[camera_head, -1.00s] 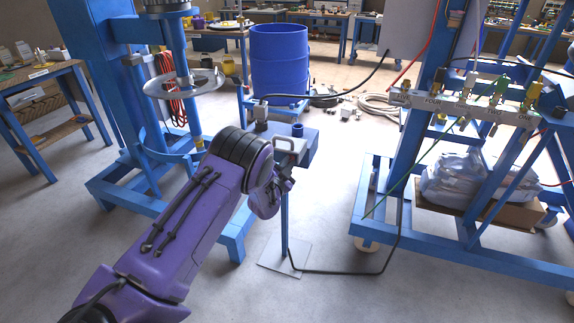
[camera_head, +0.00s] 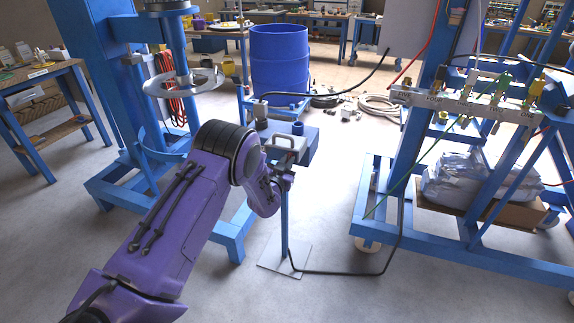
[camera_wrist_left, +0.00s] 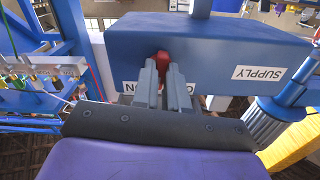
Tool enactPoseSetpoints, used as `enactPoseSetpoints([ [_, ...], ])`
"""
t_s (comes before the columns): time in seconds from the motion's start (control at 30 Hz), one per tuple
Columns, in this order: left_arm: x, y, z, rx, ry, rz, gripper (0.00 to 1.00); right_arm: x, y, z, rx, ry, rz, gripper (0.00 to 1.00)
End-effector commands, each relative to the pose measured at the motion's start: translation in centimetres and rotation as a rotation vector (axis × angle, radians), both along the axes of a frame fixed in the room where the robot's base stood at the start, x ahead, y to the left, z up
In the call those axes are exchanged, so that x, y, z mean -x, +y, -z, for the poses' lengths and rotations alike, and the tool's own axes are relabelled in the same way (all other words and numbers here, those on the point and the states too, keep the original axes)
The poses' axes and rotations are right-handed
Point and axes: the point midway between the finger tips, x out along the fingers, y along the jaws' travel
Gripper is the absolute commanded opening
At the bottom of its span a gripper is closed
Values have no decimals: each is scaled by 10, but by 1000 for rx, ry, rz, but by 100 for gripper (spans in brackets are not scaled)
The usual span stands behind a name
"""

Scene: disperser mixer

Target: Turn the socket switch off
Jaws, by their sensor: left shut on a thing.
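The socket box is a blue block on a post. In the left wrist view the box (camera_wrist_left: 215,45) carries a "SUPPLY" label at the right and a partly hidden label below a red switch (camera_wrist_left: 162,62). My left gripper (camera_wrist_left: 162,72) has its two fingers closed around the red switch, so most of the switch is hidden. In the head view my left gripper (camera_head: 284,166) is at the near side of the box (camera_head: 311,140), and the switch is hidden there. My right gripper is not in view.
A black cable (camera_head: 336,92) runs from the box's plug to the right. A blue frame with hose valves (camera_head: 468,104) stands at the right. A blue mixer stand (camera_head: 110,110) is at the left, and a blue barrel (camera_head: 279,58) behind. Grey floor lies around the post.

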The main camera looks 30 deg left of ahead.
Motion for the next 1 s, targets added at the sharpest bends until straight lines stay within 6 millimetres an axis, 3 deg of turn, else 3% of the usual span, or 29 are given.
enactPoseSetpoints([
  [0.6,0,1,0,554,-135,-2,0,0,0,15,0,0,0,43],
  [1.0,0,1,0,778,-190,-2,0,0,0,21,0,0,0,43],
])
